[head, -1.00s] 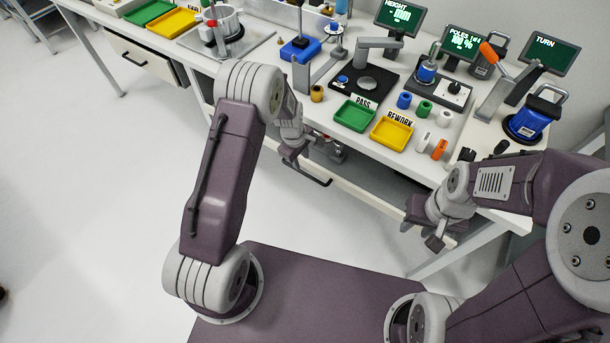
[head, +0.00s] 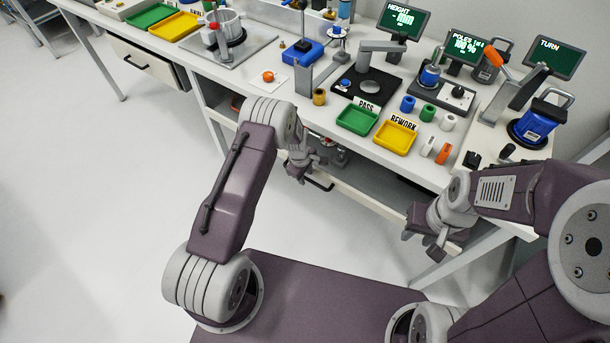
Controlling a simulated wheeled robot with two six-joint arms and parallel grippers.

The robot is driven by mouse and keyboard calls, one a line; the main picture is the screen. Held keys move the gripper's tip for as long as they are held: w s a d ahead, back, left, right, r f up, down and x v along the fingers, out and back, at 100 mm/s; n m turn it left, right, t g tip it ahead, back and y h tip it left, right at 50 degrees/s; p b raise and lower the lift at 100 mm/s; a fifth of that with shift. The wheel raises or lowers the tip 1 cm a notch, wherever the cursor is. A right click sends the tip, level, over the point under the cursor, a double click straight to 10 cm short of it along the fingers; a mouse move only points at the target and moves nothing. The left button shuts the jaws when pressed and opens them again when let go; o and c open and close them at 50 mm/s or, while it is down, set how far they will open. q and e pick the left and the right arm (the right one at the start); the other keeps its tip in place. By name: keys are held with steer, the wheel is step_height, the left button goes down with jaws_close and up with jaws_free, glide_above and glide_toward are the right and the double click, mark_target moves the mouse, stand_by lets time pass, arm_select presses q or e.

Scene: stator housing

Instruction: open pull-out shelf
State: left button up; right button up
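The pull-out shelf (head: 372,202) is a pale board under the workbench top, with a dark bar handle (head: 323,186) on its front edge. I cannot tell how far out it stands. My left gripper (head: 299,175) is at the left end of the handle, low in front of the bench. Its fingers are small and partly overlap the handle, so whether they are open or closed around it is unclear. My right gripper (head: 422,240) hangs in front of the bench's right part, apart from the handle. Its finger gap is not clear.
The workbench carries a green tray (head: 357,120), a yellow tray (head: 395,138), several coloured cylinders, fixtures and screens. Red and metal items (head: 335,155) sit under the top behind the handle. The floor at left is clear.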

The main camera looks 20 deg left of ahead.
arm_select(q)
jaws_close()
stand_by(1.3)
